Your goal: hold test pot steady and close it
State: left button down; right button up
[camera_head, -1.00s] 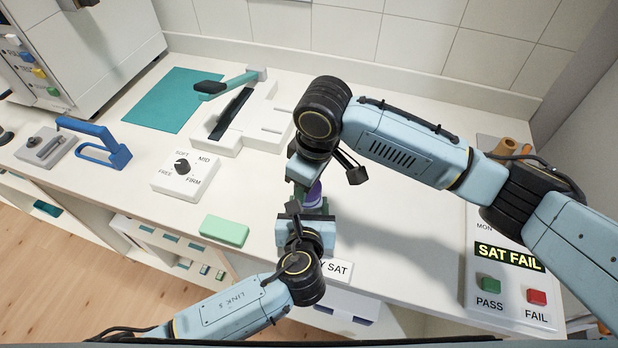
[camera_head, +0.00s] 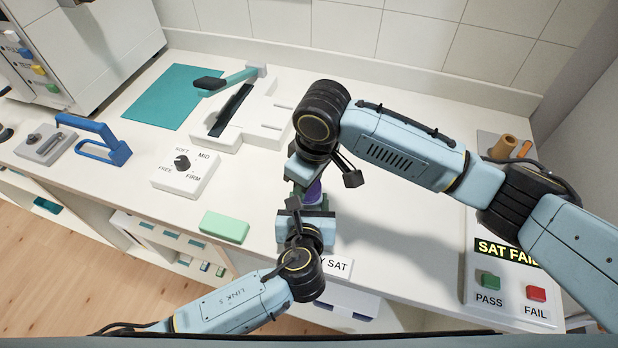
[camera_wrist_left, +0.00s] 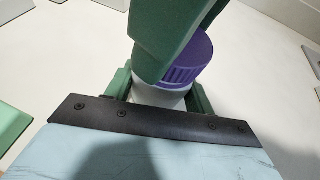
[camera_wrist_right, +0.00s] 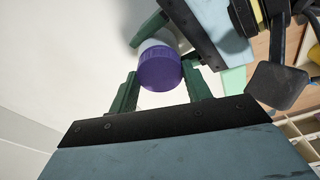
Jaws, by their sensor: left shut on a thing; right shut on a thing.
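The test pot is a small white pot (camera_wrist_left: 158,97) with a ribbed purple lid (camera_wrist_right: 160,69). In the head view the purple lid (camera_head: 314,191) shows only in part between my two grippers. My left gripper (camera_wrist_left: 158,88) is shut on the white body of the pot, low down near the counter. My right gripper (camera_wrist_right: 157,80) comes from above and is shut on the purple lid. The lid sits on top of the pot; whether it is fully seated I cannot tell. In the left wrist view a green right finger hides part of the lid.
A sign ending in "SAT" (camera_head: 335,265) lies near the front edge. At right a panel (camera_head: 511,285) reads "SAT FAIL" above PASS and FAIL buttons. A dial box (camera_head: 187,174), green block (camera_head: 224,227) and white lever device (camera_head: 262,112) stand left. The counter behind the right arm is clear.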

jog(key=m, duration=0.3)
jog(key=shift+s+a+m, duration=0.1)
jog(key=shift+m, duration=0.2)
jog(key=m, duration=0.4)
jog(key=shift+a+m+t+h, duration=0.1)
jog(key=shift+m+t+h, duration=0.2)
jog(key=shift+h, duration=0.1)
jog(key=m, duration=0.4)
jog(key=shift+m+h, duration=0.3)
jog(key=shift+m, duration=0.1)
jog(key=m, duration=0.5)
jog(key=shift+a+h, duration=0.1)
jog(key=shift+h, duration=0.2)
jog(key=m, duration=0.5)
jog(key=shift+g, duration=0.4)
jog(key=m, duration=0.3)
jog(key=shift+w+m+h, duration=0.2)
jog(key=shift+m+h, duration=0.1)
jog(key=shift+m, duration=0.1)
jog(key=m, duration=0.3)
jog(key=shift+m+g, duration=0.3)
jog(key=shift+g, duration=0.1)
jog(key=m, duration=0.4)
jog(key=shift+m, duration=0.3)
